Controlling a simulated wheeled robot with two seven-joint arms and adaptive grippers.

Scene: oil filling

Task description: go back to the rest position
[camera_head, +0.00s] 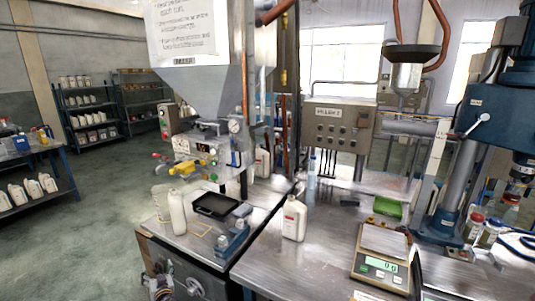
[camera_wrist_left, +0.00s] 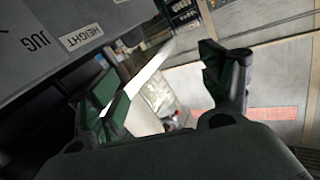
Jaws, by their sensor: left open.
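My left gripper (camera_wrist_left: 158,85) shows in the left wrist view with its two green-padded fingers spread wide apart. Nothing is between the fingers. In the head view what looks like my left gripper (camera_head: 160,287) is only partly seen at the bottom edge, in front of the cabinet under the filling machine. A grey panel (camera_wrist_left: 40,35) with the labels "JUG" and "HEIGHT" is close to the left finger in the wrist view. My right gripper is not in view.
A white bottle (camera_head: 177,212) and a black tray (camera_head: 214,206) stand on the left metal bench. Another white bottle (camera_head: 294,218) stands on the right bench, left of a scale (camera_head: 381,262). A blue press (camera_head: 463,165) stands at right. The floor (camera_head: 90,235) at left is clear.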

